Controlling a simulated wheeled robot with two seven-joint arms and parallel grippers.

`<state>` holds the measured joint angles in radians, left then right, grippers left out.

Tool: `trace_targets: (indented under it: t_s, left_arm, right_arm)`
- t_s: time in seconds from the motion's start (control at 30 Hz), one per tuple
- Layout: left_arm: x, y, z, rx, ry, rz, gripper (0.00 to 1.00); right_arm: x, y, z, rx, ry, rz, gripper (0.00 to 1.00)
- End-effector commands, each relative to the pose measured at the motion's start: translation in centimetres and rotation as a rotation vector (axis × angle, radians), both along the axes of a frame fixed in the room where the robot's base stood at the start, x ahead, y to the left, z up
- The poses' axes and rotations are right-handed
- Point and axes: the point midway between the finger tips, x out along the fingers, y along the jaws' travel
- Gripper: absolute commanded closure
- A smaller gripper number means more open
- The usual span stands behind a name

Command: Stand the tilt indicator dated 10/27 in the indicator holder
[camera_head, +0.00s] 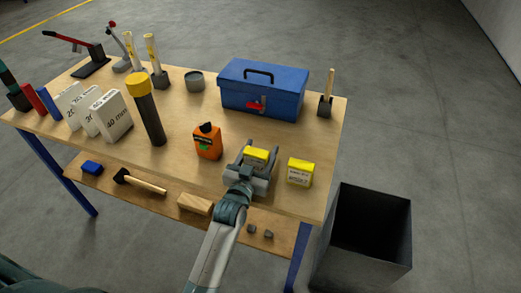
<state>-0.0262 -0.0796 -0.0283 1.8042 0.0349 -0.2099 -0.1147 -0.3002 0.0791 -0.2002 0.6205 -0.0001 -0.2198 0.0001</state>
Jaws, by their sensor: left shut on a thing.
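Two tilt indicators with yellow tops and pale labels are near the front right of the workbench. My left gripper (251,161) is shut on one tilt indicator (257,154), low over or at the tabletop; I cannot tell whether it touches the wood. The gripper hides its lower part. The other tilt indicator (300,172) stands upright just to the right, apart from the gripper. The label print is too small to read, so I cannot tell which one is dated 10/27. I cannot make out the indicator holder for certain. My right gripper is not in view.
An orange device (208,142) stands left of the gripper, and a black torch with a yellow head (148,112) beyond it. A blue toolbox (285,88) stands behind. White blocks (116,117) are at left. A dark bin (365,235) stands on the floor at right.

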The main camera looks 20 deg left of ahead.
Motion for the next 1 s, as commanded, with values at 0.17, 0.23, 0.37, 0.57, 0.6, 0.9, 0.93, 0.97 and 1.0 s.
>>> trace_targets:
  t_s: [0.17, 0.23, 0.37, 0.57, 0.6, 0.9, 0.93, 0.97, 1.0]
  left_arm:
    - [0.0, 0.0, 0.0, 0.000, 0.000, 0.000, 0.64]
    - [0.0, 0.0, -0.2, 0.000, 0.000, 0.000, 0.64]
    - [0.0, 0.0, -0.2, 0.000, 0.000, 0.000, 0.23]
    - [0.0, 0.0, -0.2, 0.000, 0.000, 0.000, 0.23]
    - [0.0, 0.0, -0.2, 0.000, 0.000, 0.000, 0.23]
    - [-1.0, 0.0, -0.2, 0.000, 0.002, 0.000, 0.23]
    - [-1.3, 0.1, -0.2, 0.000, 0.002, 0.000, 0.23]
    - [-1.6, 0.1, -0.2, 0.000, 0.001, 0.000, 0.23]
    - [-2.2, 0.1, -0.2, 0.000, 0.002, 0.000, 0.23]
  right_arm:
    - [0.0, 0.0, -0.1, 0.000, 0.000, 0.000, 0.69]
    - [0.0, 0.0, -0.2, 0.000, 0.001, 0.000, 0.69]
    - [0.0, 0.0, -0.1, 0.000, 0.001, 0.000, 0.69]
    - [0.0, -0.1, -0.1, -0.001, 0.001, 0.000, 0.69]
    - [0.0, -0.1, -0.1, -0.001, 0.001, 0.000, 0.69]
    - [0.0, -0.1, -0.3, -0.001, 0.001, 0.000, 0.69]
    - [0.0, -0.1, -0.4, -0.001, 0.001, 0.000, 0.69]
    - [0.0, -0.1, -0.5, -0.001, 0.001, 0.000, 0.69]
    - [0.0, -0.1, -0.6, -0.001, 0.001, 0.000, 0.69]
